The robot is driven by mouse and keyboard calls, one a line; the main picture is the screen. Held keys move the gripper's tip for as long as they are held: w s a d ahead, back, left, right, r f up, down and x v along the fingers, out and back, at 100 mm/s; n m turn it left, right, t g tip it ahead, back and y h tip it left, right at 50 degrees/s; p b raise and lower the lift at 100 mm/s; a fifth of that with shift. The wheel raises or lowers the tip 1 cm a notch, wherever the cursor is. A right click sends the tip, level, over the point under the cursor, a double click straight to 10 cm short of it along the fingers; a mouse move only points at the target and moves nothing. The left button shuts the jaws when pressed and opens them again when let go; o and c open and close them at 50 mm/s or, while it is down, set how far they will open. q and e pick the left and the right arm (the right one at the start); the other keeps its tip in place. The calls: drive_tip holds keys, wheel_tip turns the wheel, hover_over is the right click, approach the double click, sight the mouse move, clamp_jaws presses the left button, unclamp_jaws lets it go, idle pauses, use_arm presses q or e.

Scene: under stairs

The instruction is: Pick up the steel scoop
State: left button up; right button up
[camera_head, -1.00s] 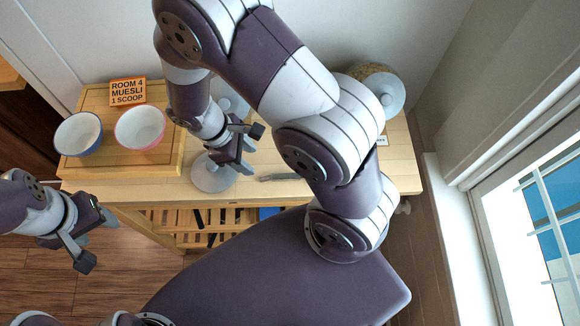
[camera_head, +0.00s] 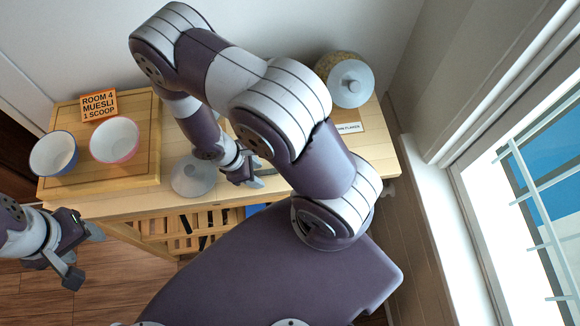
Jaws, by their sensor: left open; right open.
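The steel scoop (camera_head: 267,170) is a thin grey piece lying on the wooden table, mostly hidden behind my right gripper and arm. My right gripper (camera_head: 254,178) is open, just above the table at the left part of the scoop. I cannot tell whether its fingers are around the scoop or touching it. My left gripper (camera_head: 84,256) is open and empty, off the table's front left corner above the floor.
A blue-rimmed bowl (camera_head: 53,154) and a pink-rimmed bowl (camera_head: 115,139) stand on a wooden tray (camera_head: 150,158) by an orange sign (camera_head: 99,106). A grey lid (camera_head: 193,176) lies left of my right gripper. A lidded jar (camera_head: 350,82) stands back right near the wall.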

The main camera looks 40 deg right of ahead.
sight(263, 172)
drive_tip(key=shift+w+a, duration=0.1)
drive_tip(key=shift+a, duration=0.1)
clamp_jaws()
drive_tip(key=shift+d+r, duration=0.1)
drive_tip(key=shift+d, duration=0.05)
wheel_tip(263, 172, up, 4)
drive_tip(key=shift+r+b, duration=0.1)
drive_tip(key=shift+b, duration=0.2)
drive_tip(key=s+d+r+b, duration=0.2)
drive_tip(key=s+d+r, duration=0.4)
drive_tip(key=s+d, duration=0.2)
drive_tip(key=shift+s+r, duration=0.2)
drive_tip(key=shift+r, duration=0.15)
